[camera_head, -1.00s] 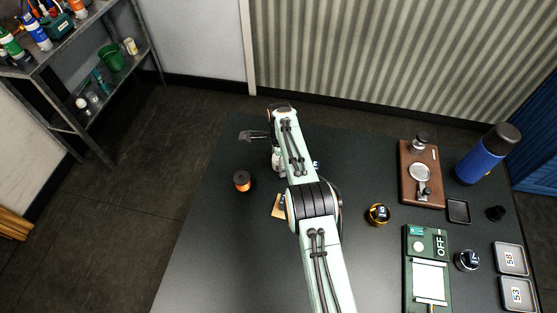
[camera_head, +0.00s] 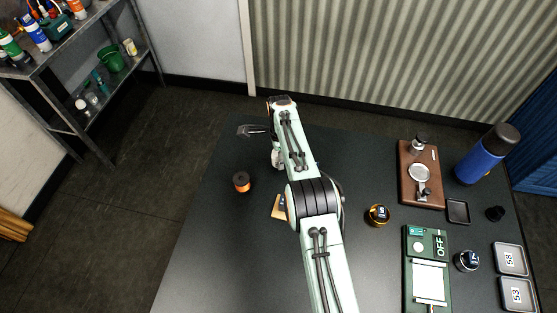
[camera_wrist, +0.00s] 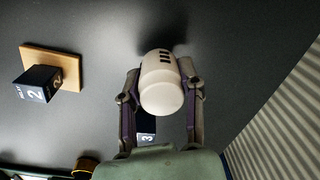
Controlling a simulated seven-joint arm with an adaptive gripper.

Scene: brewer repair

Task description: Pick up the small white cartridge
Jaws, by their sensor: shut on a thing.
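The small white cartridge (camera_wrist: 163,86), a rounded cylinder with black marks on its side, is between the two fingers of my gripper (camera_wrist: 160,78) in the wrist view. The fingers are closed against its left and right sides. A dark shadow lies on the table just beyond it; I cannot tell how far it is from the surface. In the head view my arm hides most of the gripper, and the cartridge cannot be made out clearly.
A wooden plate (camera_wrist: 68,61) carries a dark block marked 2 (camera_wrist: 37,84). Another dark block marked 3 (camera_wrist: 147,124) is partly hidden by my gripper. An orange-and-black spool (camera_head: 241,182) stands left of my arm. A brown stand (camera_head: 408,185) and blue bottle (camera_head: 481,160) are right.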

